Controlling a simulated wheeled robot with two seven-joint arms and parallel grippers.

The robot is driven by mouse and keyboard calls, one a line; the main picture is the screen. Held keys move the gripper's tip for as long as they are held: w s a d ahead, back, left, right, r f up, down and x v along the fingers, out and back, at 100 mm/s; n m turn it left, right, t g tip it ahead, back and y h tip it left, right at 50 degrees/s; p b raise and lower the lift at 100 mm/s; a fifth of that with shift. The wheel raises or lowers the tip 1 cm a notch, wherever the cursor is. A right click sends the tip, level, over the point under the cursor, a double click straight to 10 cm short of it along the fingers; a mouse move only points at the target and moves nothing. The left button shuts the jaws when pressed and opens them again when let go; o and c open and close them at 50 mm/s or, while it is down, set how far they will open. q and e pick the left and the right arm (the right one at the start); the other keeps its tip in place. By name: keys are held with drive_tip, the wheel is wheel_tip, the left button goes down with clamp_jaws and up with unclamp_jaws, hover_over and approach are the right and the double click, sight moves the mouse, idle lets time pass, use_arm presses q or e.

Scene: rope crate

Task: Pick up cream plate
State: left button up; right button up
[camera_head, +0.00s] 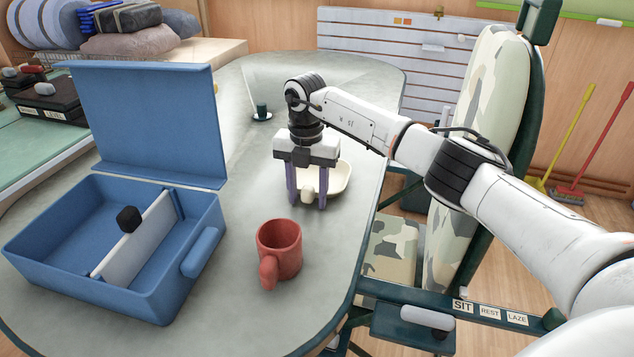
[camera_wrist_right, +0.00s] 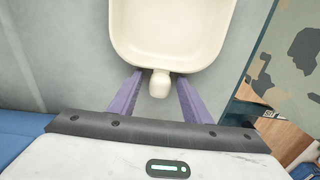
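The cream plate (camera_head: 338,177) is a shallow rounded dish with a small knob handle, lying on the grey table. In the right wrist view the plate (camera_wrist_right: 172,35) fills the top middle, its knob pointing toward my gripper. My right gripper (camera_head: 307,200) is at the plate's near side, pointing down. In the right wrist view its two purple fingers (camera_wrist_right: 155,92) stand apart on either side of the knob, with gaps visible. Part of the plate is hidden behind the gripper in the head view. My left gripper is not in view.
A red mug (camera_head: 280,248) stands nearer on the grey table (camera_head: 225,290). An open blue crate (camera_head: 100,280) with a white divider and a black knob stands at left. A small dark green cup (camera_head: 261,112) on a saucer is farther back. A camouflage chair (camera_head: 480,110) stands right.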

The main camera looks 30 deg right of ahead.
clamp_jaws()
drive_tip(key=shift+r, duration=0.1)
wheel_tip(320, 180, up, 10)
drive_tip(key=shift+p, duration=0.45)
